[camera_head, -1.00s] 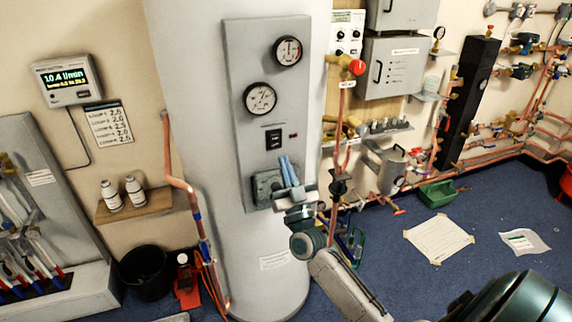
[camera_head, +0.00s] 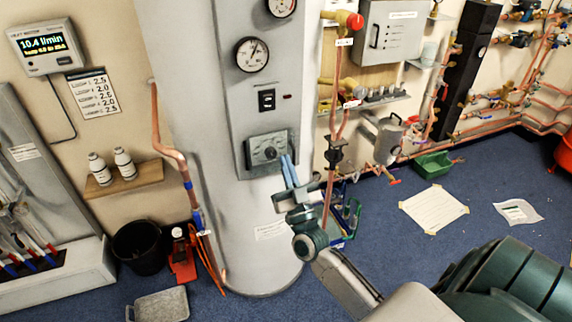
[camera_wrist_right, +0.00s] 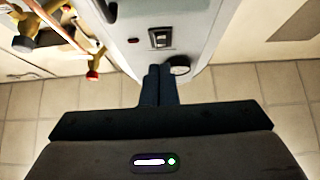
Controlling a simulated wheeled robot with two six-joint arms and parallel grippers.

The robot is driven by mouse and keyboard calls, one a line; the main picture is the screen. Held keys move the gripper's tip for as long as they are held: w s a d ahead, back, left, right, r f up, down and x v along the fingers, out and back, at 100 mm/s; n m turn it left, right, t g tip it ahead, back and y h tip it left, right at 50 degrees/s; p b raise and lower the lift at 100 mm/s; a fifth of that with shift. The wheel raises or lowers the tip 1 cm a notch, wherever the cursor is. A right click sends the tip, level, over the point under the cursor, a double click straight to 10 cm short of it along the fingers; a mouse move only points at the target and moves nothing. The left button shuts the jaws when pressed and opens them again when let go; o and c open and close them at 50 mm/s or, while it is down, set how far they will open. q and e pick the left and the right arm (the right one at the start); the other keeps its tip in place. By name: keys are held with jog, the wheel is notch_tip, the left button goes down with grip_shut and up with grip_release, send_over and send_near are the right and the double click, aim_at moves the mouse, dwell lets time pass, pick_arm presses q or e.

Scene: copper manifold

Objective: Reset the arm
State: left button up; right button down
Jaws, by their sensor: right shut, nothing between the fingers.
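My right gripper (camera_head: 287,160) reaches up from the lower right in the head view, in front of the grey cylinder (camera_head: 220,240). Its two blue fingers are together, with nothing between them. They overlap the lower right edge of a grey dial plate (camera_head: 266,151); I cannot tell whether they touch it. In the right wrist view the closed fingers (camera_wrist_right: 159,76) point at the cylinder's panel (camera_wrist_right: 197,35), which has a black switch (camera_wrist_right: 161,38). My left gripper is in no view.
Copper pipes and valves (camera_head: 333,152) stand right of my gripper. A green bin (camera_head: 433,166) and papers (camera_head: 434,209) lie on the blue floor. A wooden shelf (camera_head: 125,182) with bottles and a black bucket (camera_head: 139,249) are at left.

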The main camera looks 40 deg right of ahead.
notch_tip(320, 180, down, 33)
jog(key=n+g+y, duration=0.3)
jog(key=g+y, duration=0.1)
jog(key=g, duration=0.4)
jog(key=s+a+f+g+y, duration=0.1)
jog(key=s+f+g, duration=0.2)
jog(key=s+f, duration=0.6)
jog(key=s+f+g, duration=0.4)
jog(key=s+f, duration=0.2)
jog(key=f, duration=0.6)
jog(key=s+a+f+g, duration=0.1)
jog(key=s+f+g, duration=0.3)
jog(key=s+f, duration=0.4)
jog(key=s+a+f+g, duration=0.1)
jog(key=s+f+g, duration=0.3)
jog(key=s, duration=1.8)
notch_tip(320, 180, down, 4)
jog(key=shift+s+a+f+g, duration=0.1)
jog(key=shift+s+a+g, duration=0.1)
jog(key=shift+a+g, duration=0.15)
